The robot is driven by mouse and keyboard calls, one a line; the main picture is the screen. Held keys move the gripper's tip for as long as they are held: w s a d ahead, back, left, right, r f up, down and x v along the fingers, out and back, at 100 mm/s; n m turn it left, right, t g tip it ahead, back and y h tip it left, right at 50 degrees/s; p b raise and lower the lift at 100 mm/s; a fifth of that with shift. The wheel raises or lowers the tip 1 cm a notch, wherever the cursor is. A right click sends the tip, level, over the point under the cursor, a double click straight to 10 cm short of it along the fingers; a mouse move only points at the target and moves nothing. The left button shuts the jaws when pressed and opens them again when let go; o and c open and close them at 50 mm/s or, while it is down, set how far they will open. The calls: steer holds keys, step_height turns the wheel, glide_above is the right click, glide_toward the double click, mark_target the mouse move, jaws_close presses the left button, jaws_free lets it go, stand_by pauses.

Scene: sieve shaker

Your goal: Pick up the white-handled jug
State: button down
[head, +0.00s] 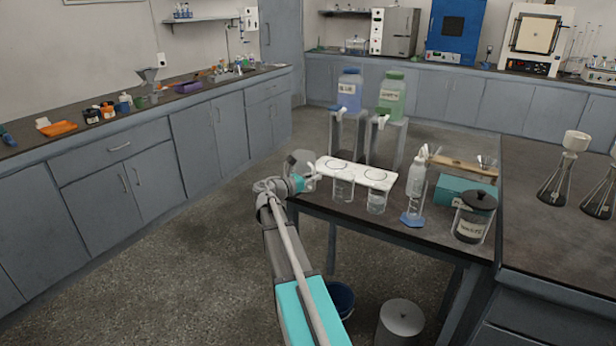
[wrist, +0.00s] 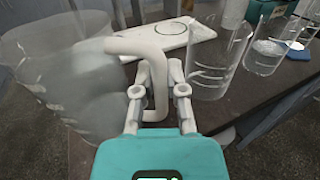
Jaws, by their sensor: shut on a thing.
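The white-handled jug (wrist: 65,75) is a clear, see-through vessel at the left of the wrist view. Its white handle (wrist: 157,75) sits between the fingers of my gripper (wrist: 158,92), which is shut on it. In the head view the jug (head: 298,163) shows at the left end of the table, partly hidden by my gripper (head: 296,184). The jug looks close to upright. Its base lies beyond the table's left edge in the wrist view, and I cannot tell its height exactly.
A white board with ring marks (head: 357,173) lies right of the jug. Two clear beakers, the left one (head: 343,187) and the right one (head: 377,202), stand before it. A wash bottle (head: 416,185) and a lidded jar (head: 474,215) stand further right. Floor left of the table is clear.

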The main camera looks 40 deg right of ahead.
mark_target(312, 168)
steer(key=shift+r+p, duration=0.35)
stand_by(0.3)
steer(key=shift+r+p, duration=1.3)
steer(key=s+r+p, duration=0.9)
steer(key=s, duration=0.4)
steer(key=shift+s+r+p, duration=0.3)
steer(key=shift+s, duration=0.05)
steer(key=shift+s, duration=0.1)
stand_by(0.7)
steer(key=shift+r, duration=0.25)
step_height(312, 168, up, 8)
steer(key=p, duration=0.8)
steer(key=shift+p, duration=0.3)
steer(key=shift+s+d, duration=0.1)
steer(key=shift+d, duration=0.05)
stand_by(0.4)
